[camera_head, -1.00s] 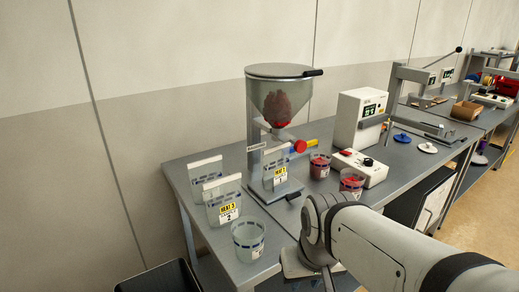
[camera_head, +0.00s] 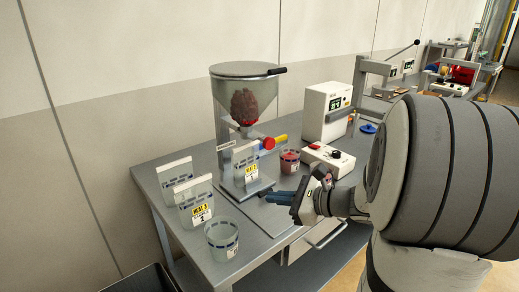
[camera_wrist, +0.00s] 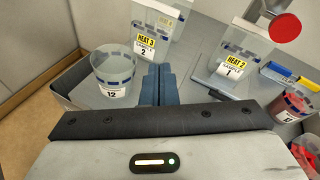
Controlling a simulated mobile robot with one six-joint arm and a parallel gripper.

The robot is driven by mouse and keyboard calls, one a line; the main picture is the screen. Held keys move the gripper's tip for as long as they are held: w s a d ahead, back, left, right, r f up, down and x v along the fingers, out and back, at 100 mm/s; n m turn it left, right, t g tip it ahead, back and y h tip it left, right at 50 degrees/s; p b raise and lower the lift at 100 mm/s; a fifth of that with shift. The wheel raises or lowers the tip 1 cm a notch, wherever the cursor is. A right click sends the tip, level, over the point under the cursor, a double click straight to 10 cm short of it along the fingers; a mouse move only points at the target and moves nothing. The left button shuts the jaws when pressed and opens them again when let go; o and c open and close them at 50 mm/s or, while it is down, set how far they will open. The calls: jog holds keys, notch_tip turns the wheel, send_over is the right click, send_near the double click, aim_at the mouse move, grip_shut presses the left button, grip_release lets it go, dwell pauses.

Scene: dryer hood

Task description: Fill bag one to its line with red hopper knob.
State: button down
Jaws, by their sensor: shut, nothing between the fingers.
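The hopper (camera_head: 246,92) is a clear cone with dark red material low inside. Its red knob (camera_head: 268,143) faces out below the cone, and it also shows at the top right of the wrist view (camera_wrist: 285,27). Bag one (camera_head: 249,175) stands upright under the hopper, labelled HEAT 2, sample 1; it also shows in the wrist view (camera_wrist: 232,60). I cannot make out its fill level. My gripper (camera_head: 280,197) is shut and empty, in front of and to the right of bag one.
Bag two (camera_head: 196,205), another bag (camera_head: 175,172) and a clear cup (camera_head: 222,239) stand left of the hopper. A cup of red material (camera_head: 290,161), a control box (camera_head: 329,158) and a white machine (camera_head: 326,112) stand right.

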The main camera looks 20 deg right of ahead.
aim_at(271, 148)
jog(key=w+d+r+m+t+h, duration=0.2)
jog(key=d+m+t, duration=0.4)
jog(key=d, duration=0.5)
jog(key=shift+w+d+r+m+h, duration=0.2)
jog(key=shift+w+d+m+h, duration=0.1)
jog(key=shift+w+m+h, duration=0.45)
jog(key=shift+w, duration=0.15)
jog(key=p+x, duration=0.2)
jog(key=x, duration=1.2)
jog(key=shift+r+p, duration=0.2)
jog(key=shift+p, duration=0.2)
jog(key=shift+a, duration=0.15)
jog(key=b+x, duration=0.1)
jog(key=x, duration=0.2)
jog(key=shift+a+y, duration=0.15)
jog(key=shift+y, duration=0.1)
jog(key=shift+r, duration=0.15)
jog(key=shift+r, duration=0.25)
dwell(3.1)
